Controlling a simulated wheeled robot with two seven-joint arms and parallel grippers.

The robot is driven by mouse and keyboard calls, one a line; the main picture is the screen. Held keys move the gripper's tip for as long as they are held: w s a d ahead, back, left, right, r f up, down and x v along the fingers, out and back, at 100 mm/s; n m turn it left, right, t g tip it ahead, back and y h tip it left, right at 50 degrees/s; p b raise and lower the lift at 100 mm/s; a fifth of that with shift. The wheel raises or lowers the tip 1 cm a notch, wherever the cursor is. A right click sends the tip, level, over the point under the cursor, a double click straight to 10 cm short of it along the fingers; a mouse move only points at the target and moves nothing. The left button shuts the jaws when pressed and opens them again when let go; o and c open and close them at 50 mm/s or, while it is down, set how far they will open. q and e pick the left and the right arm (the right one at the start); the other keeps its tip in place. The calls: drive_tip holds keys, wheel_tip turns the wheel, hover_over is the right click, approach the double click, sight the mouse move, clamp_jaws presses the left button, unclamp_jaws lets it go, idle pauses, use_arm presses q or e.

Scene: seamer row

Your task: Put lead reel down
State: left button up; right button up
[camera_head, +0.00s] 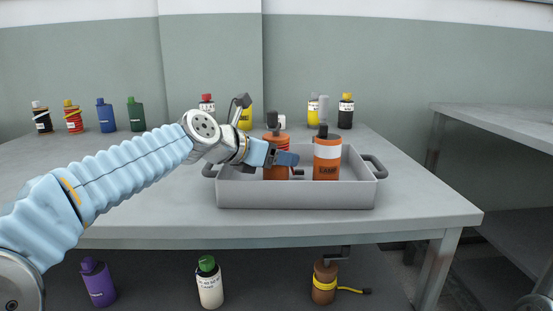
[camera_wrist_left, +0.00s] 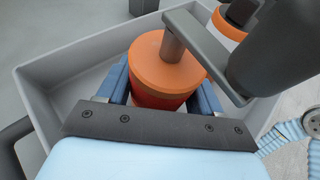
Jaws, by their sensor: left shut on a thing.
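An orange reel (camera_head: 275,141) with a grey crank on top stands upright within the walls of a grey tray (camera_head: 296,196), at its left part. My left gripper (camera_head: 283,158) reaches in from the left and is shut on this reel. In the left wrist view the blue fingers lie on both sides of the reel (camera_wrist_left: 160,66), and the tray (camera_wrist_left: 45,112) surrounds it. The reel's underside is hidden, so I cannot tell whether it touches the tray floor. A second orange reel (camera_head: 327,169) with a white band stands to its right. My right gripper is out of view.
The tray sits near the front of a grey table (camera_head: 420,205). Several bottles, including blue (camera_head: 107,117) and green (camera_head: 136,115) ones, stand along the back. A shelf below holds a purple bottle (camera_head: 98,284), a white bottle (camera_head: 209,287) and a brown reel (camera_head: 324,281).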

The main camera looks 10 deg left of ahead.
use_arm(q)
drive_tip(key=o, duration=1.2)
drive_tip(key=shift+r, duration=0.2)
drive_tip(key=p+v, duration=0.1)
drive_tip(key=v, duration=1.1)
drive_tip(key=shift+p, duration=0.3)
